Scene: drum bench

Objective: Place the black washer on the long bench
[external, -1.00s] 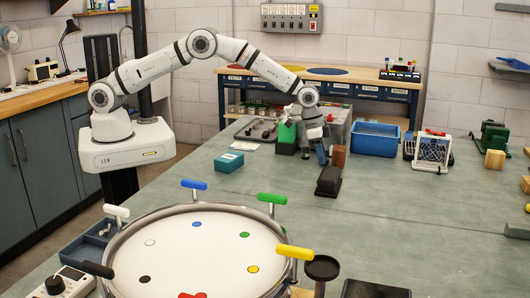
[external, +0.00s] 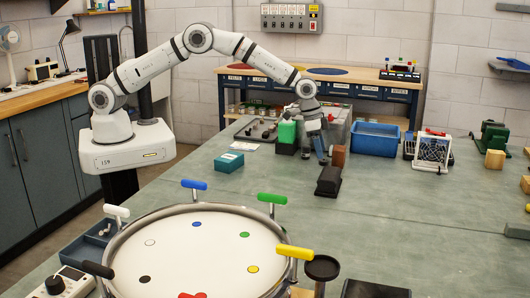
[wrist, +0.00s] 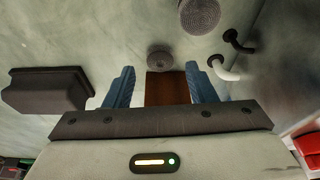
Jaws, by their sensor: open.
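My gripper (external: 320,154) is over the far part of the large grey-green bench (external: 430,225), beside a brown block (external: 338,155). In the wrist view my gripper (wrist: 159,67) is open, its two blue fingers apart with nothing held. A small dark round piece (wrist: 160,60) with a paler centre lies ahead between the fingertips; it may be the black washer, but I cannot tell for sure. The brown block also shows between the fingers in the wrist view (wrist: 167,88). I cannot make out the washer in the external view.
A black box-like piece (external: 328,181) lies near my gripper. A grey round textured piece (wrist: 200,15) and dark and white hooks (wrist: 228,70) are close by. A blue bin (external: 375,140) and green block (external: 287,132) flank the area.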

